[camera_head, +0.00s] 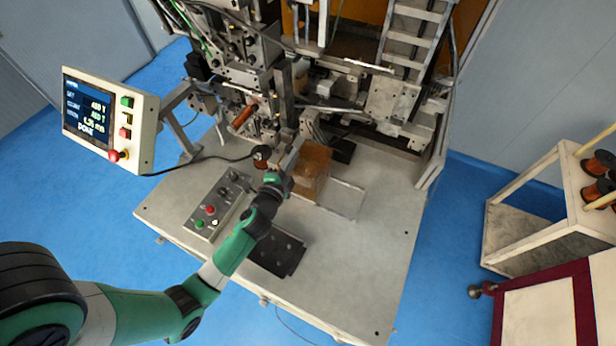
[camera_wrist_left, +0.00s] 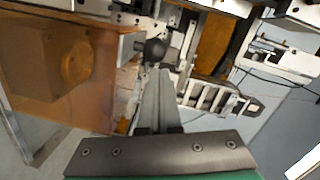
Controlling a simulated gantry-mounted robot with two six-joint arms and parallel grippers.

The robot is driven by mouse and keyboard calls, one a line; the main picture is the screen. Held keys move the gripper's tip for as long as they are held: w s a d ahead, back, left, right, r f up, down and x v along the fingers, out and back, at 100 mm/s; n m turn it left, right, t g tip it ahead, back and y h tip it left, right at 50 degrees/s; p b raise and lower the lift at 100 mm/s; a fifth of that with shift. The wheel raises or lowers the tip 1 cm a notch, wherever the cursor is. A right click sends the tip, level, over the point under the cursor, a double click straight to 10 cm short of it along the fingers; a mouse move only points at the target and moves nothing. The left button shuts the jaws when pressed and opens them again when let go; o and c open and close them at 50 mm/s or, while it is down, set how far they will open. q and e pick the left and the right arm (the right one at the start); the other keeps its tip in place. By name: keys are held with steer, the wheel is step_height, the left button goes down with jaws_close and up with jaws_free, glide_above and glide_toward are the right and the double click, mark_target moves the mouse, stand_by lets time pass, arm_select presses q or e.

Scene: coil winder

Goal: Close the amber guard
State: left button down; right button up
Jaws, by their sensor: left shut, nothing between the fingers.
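The amber guard (camera_head: 312,168) is a see-through amber box on the machine's grey table, in front of the winding mechanism. In the left wrist view the amber guard (camera_wrist_left: 95,85) fills the left side, with a brown block showing through it. My left gripper (camera_head: 292,158) is at the left side of the guard. In the left wrist view my left gripper (camera_wrist_left: 165,72) is shut and empty, its fingertips close to a black ball knob (camera_wrist_left: 155,50). I cannot tell whether they touch it. My right gripper is not in view.
A button box (camera_head: 217,206) and a black plate (camera_head: 277,255) are on the table (camera_head: 350,270) near my left arm. A display panel (camera_head: 108,118) stands at left. A shelf cart with spools (camera_head: 597,165) is at right. The table right of the guard is mostly clear.

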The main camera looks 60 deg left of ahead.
arm_select(q)
steer(key=s+d+r+b, duration=0.2)
steer(key=s+d, duration=0.4)
steer(key=d, duration=0.3)
steer(key=shift+s, duration=0.3)
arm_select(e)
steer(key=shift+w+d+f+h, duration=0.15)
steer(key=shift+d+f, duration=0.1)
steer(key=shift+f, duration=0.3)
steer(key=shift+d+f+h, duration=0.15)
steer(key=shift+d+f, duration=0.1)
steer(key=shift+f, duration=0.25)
